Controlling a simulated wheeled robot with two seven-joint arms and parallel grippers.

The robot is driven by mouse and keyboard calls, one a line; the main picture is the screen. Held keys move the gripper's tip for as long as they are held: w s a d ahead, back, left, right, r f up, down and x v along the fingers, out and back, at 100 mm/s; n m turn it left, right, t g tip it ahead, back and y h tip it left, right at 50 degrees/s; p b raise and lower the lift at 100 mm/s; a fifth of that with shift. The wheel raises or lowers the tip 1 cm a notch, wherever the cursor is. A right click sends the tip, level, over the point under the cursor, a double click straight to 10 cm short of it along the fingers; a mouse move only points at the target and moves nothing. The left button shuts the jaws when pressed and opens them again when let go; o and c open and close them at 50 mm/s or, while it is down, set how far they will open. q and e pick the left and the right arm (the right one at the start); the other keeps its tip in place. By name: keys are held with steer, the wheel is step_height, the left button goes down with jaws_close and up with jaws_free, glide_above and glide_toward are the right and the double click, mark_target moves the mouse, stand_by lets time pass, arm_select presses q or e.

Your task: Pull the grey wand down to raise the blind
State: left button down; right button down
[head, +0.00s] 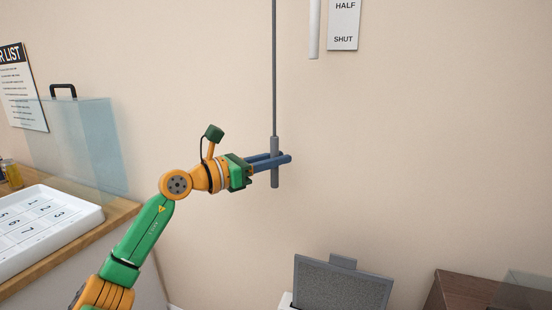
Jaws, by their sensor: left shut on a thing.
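The grey wand (275,179) hangs upright in front of the beige wall, with a thick handle at the bottom of a thin grey rod (274,70). The rod runs up out of the top of the head view. My left gripper (281,158) reaches in from the left and its blue fingers are shut around the handle, near its middle. The blind itself is not in view. My right gripper is not in view.
A white sign (344,22) reading HALF and SHUT and a white tube (314,30) are right of the rod. A numbered white tray (45,226) and a clear bluish panel (85,145) stand on the left counter. A grey panel (342,286) and brown furniture (470,291) are below right.

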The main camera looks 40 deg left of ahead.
arm_select(q)
steer(key=shift+d+f, duration=0.1)
steer(key=shift+f, duration=0.2)
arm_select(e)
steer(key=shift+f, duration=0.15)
arm_select(q)
steer(key=c, duration=0.8)
jaws_free()
steer(key=shift+s, duration=0.1)
steer(key=shift+o, duration=0.2)
steer(key=shift+r, duration=0.1)
steer(key=shift+s, duration=0.1)
steer(key=b+v, duration=0.6)
steer(key=v, duration=0.1)
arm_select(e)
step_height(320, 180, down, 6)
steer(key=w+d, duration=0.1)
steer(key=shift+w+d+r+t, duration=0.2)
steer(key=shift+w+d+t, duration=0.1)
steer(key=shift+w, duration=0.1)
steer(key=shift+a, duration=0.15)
